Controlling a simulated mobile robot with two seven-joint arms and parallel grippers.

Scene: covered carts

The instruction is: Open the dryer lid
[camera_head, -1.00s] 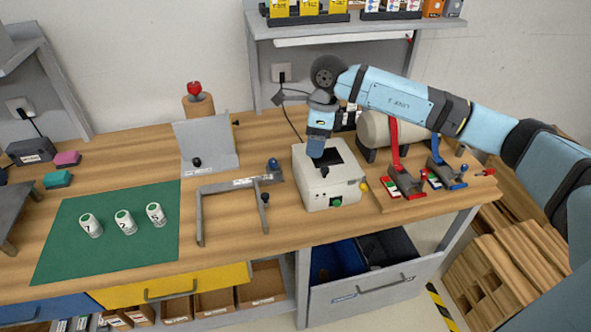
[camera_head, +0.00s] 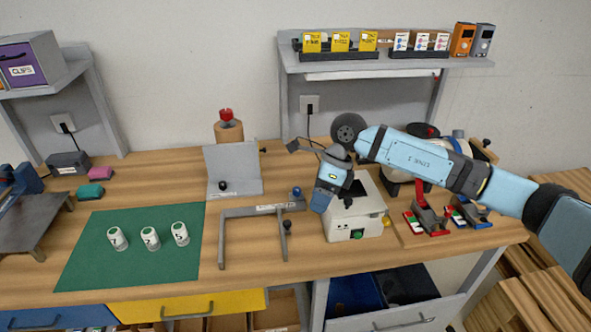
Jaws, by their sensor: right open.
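A cream box (camera_head: 353,225) with a dark patch on top and a green button on its front stands on the bench right of centre. A pale rounded drum (camera_head: 403,166) lies behind my right arm, mostly hidden. I cannot tell for certain which of them is the dryer, and no raised lid shows. My right gripper (camera_head: 322,207) reaches in from the right and points down at the left edge of the cream box. It is open and holds nothing that I can see; whether it touches the box is unclear. My left gripper is out of view.
A grey U-shaped frame (camera_head: 222,240) stands left of the box. Several white canisters stand on a green mat (camera_head: 90,255). Red and blue clamps (camera_head: 428,222) stand right of the box. An open grey drawer (camera_head: 400,316) juts out below the bench.

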